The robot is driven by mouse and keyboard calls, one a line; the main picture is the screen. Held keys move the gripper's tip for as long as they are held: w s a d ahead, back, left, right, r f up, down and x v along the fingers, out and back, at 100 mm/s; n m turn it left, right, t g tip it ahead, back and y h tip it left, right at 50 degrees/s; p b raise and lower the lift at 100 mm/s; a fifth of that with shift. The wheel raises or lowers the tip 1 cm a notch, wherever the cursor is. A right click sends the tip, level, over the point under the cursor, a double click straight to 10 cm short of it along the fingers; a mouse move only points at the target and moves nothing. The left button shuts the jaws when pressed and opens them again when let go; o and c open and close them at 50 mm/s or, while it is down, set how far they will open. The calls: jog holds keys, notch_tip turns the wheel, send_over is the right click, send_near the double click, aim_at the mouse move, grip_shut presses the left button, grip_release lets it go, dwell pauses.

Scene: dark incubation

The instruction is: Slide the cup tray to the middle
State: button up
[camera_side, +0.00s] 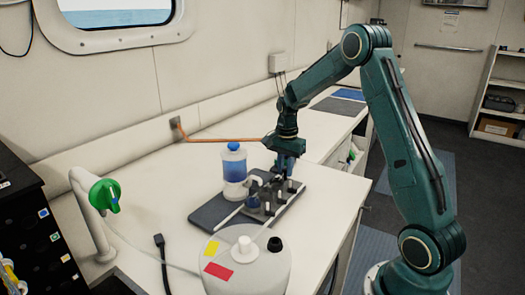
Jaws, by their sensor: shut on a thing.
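My gripper (285,165) points down over the dark grey cup tray (214,211), at its back right part. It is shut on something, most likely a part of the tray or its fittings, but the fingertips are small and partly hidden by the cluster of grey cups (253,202). The tray lies flat on the white bench (330,180), with a light strip running across it. The cups stand at the tray's middle and right, close below my gripper.
A white jug with red and yellow labels (245,265) stands in front. A green-handled tap (104,195) is at left. An orange hose (222,139) runs behind.

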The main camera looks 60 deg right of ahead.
jog(key=shift+a, duration=1.4)
jog(key=o, duration=0.5)
jog(key=shift+o, duration=0.2)
jog(key=shift+d, duration=3)
jog(key=shift+r, duration=0.1)
jog(key=shift+r, duration=2.2)
